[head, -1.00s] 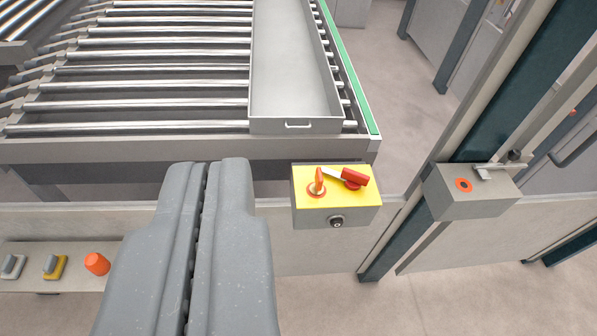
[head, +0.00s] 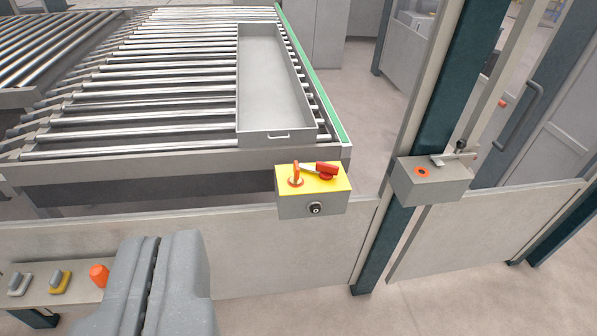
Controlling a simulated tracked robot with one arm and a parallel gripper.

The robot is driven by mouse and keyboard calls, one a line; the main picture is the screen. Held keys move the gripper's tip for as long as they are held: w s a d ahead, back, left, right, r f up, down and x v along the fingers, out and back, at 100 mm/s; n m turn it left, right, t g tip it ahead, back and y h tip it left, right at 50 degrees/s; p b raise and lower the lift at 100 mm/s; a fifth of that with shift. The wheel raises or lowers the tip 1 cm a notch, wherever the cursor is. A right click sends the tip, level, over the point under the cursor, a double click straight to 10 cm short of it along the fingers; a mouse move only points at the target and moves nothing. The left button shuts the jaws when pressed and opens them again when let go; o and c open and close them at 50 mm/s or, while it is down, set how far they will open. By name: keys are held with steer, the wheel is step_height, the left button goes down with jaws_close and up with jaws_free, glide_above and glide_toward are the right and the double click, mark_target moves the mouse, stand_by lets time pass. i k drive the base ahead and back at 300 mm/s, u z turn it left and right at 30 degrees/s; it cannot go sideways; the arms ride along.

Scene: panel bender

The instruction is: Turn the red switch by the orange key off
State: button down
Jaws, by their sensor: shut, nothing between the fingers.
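The red switch (head: 326,171) sits on the yellow top (head: 318,187) of a small grey box on the rail in front of the roller table. Its red handle points to the right, with a pale strip running left from it. The orange key (head: 296,175) stands upright on the same top, just left of the switch. My gripper (head: 165,240) is shut and empty at the lower left. It is apart from the box, to the left of and below it in the picture.
A grey tray (head: 262,137) lies on the rollers. A grey post box with an orange-ringed button (head: 422,171) is at right. An orange knob (head: 99,275) and two small switches sit on a ledge left of my gripper. A low panel (head: 245,245) runs below the yellow-topped box.

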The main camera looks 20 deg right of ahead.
mark_target(326, 170)
steer(key=u, duration=0.4)
steer(key=i, duration=1.1)
steer(key=z, duration=0.1)
